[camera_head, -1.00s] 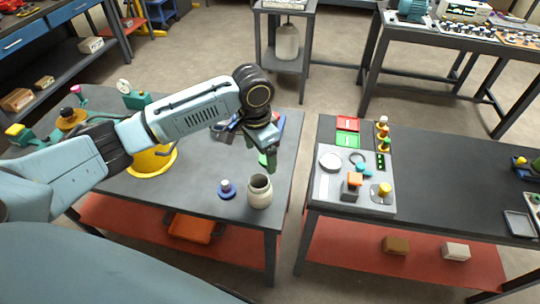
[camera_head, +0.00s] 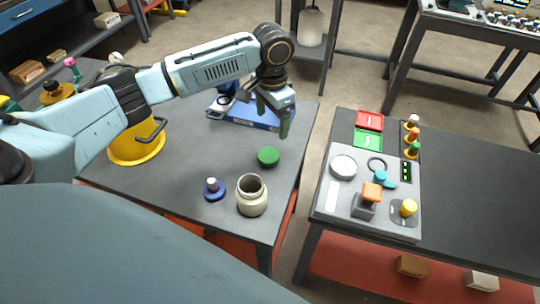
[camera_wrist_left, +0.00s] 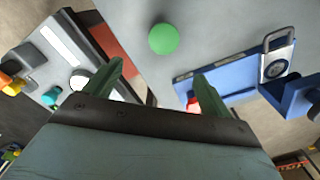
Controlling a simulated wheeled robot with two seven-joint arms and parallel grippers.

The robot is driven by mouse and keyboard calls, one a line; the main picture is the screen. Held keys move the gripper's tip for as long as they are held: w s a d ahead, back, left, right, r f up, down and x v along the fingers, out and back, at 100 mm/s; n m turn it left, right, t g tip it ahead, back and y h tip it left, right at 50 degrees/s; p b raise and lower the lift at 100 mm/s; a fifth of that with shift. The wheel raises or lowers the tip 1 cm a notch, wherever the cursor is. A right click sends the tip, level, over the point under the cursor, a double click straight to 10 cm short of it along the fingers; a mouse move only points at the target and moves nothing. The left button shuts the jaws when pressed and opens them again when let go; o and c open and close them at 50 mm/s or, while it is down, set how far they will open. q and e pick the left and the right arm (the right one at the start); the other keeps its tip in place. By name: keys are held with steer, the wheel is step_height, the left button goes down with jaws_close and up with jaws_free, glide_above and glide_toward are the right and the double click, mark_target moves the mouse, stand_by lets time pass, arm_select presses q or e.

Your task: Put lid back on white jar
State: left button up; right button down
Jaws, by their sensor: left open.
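The open pale jar (camera_head: 252,197) stands upright near the front right corner of the left table, its mouth uncovered. A blue round piece with a pale knob (camera_head: 213,189) sits just left of the jar. I cannot tell for sure which of these two is the jar's lid. My left gripper (camera_head: 273,118) is open and empty above the table, beyond the green disc; its spread green fingers show in the left wrist view (camera_wrist_left: 160,73). My right gripper is not in view.
A yellow pot (camera_head: 135,150) stands further left. Across a gap, the right table holds a grey board (camera_head: 325,209) with several small parts and red (camera_head: 370,120) and green (camera_head: 367,139) trays.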

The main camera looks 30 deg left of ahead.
arm_select(q)
steer(key=b, duration=0.1)
glide_above(270, 154)
steer(key=shift+d+f, duration=0.15)
steer(key=shift+f, duration=1.9)
steer(key=shift+d+f, duration=0.15)
steer(key=shift+f, duration=1.9)
steer(key=shift+a+f+b, duration=0.2)
steer(key=shift+f+b, duration=0.2)
steer(key=shift+f, duration=0.95)
steer(key=shift+a+f+b, duration=0.15)
steer(key=shift+f+b, duration=0.2)
steer(key=shift+f, duration=0.95)
steer(key=c, duration=1)
